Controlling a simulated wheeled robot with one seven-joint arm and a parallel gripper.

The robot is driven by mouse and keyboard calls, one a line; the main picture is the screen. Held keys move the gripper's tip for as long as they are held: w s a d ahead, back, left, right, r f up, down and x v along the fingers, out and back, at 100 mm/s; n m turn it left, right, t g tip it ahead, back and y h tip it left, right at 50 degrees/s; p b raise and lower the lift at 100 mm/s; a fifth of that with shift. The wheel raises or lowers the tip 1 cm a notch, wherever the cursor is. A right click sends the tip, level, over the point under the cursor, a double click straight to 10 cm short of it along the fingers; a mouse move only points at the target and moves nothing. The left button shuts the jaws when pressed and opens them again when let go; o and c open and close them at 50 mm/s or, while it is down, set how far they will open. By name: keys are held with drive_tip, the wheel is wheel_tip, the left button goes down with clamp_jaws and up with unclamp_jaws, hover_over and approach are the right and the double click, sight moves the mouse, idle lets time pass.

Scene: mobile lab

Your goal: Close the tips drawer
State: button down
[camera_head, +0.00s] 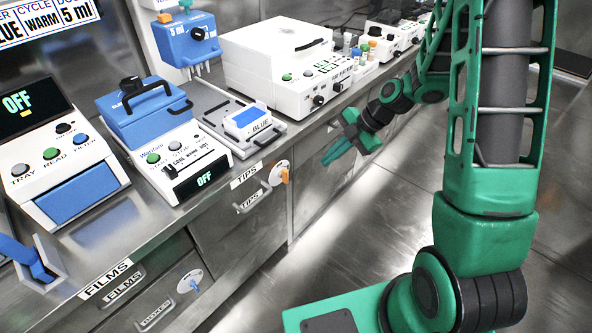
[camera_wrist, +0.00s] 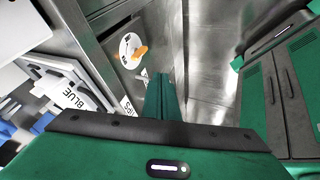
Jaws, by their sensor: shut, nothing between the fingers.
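The tips drawer (camera_head: 240,222) is a grey metal front under the bench, with a TIPS label and a bar handle (camera_head: 252,201). Its front looks about level with the cabinet around it; I cannot tell whether a small gap is left. A round dial with an orange knob (camera_head: 279,173) sits at its upper right and also shows in the wrist view (camera_wrist: 132,48). My gripper (camera_head: 338,151) is green, shut and empty, in front of the cabinets to the right of the drawer, apart from the handle. Its closed fingers (camera_wrist: 163,97) point forward in the wrist view, partly hiding the drawer front.
A films drawer (camera_head: 150,306) with a blue-knobbed dial is at the lower left. The bench top carries a blue-and-white warming device (camera_head: 160,130), a BLUE box (camera_head: 250,121) and a large white machine (camera_head: 275,60). The metal floor (camera_head: 340,260) before the cabinets is clear.

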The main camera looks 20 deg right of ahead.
drive_tip(key=w+a+f+n, duration=0.1)
drive_tip(key=w+a+f, duration=0.5)
drive_tip(key=a+f, duration=0.3)
idle(0.4)
